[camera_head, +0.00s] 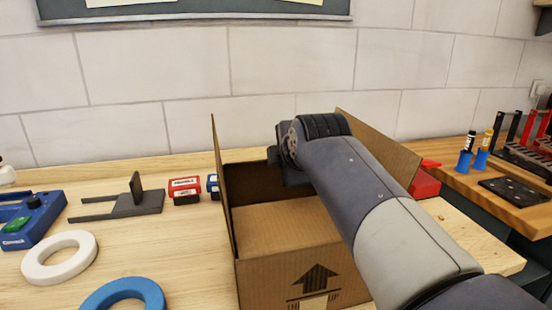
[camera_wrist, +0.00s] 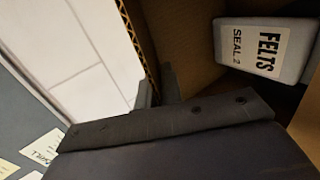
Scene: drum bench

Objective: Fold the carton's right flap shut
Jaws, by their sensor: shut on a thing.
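An open brown carton (camera_head: 300,235) with a printed arrow stands on the wooden bench. Its left flap (camera_head: 221,170) stands upright. Its right flap (camera_head: 385,150) is raised and leans outward to the right, partly hidden by my arm. My gripper's fingers are hidden behind my wrist in the head view. In the wrist view my gripper (camera_wrist: 158,90) is shut on a corrugated cardboard edge (camera_wrist: 136,40), which I take to be the right flap. A grey box (camera_wrist: 262,50) labelled FELTS lies inside the carton, seen in the wrist view.
A red object (camera_head: 426,182) lies right, near a side bench with a black rack (camera_head: 522,150).

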